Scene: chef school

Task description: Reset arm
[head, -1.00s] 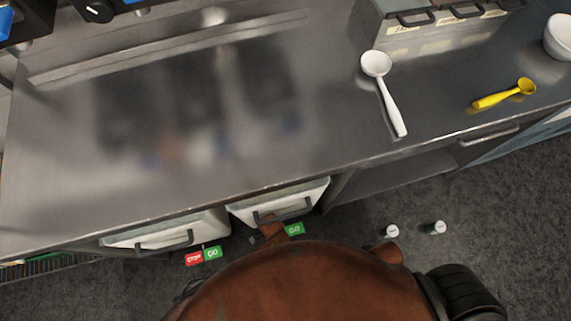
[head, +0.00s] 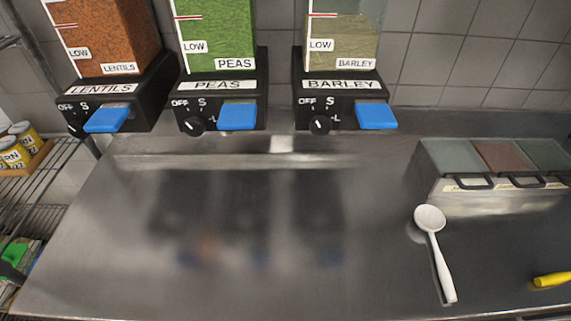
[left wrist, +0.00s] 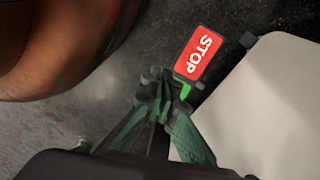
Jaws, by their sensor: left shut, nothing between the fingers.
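Neither gripper shows in the head view. In the left wrist view my left gripper (left wrist: 160,98) is shut and empty, its green fingers together. It is close to a red STOP sign (left wrist: 198,53) on a small green stem, just beyond the fingertips. A pale bin (left wrist: 265,110) fills the right side of that view. Whether the fingers touch the stem is hard to tell. My right gripper is not in any view.
A steel counter (head: 130,250) is mostly bare. Dispensers of lentils (head: 110,35), peas (head: 218,40) and barley (head: 343,45) stand behind it. A white spoon (head: 436,250), a yellow scoop (head: 552,279) and a lidded container set (head: 490,195) are at the right. A wire shelf (head: 50,190) is at the left.

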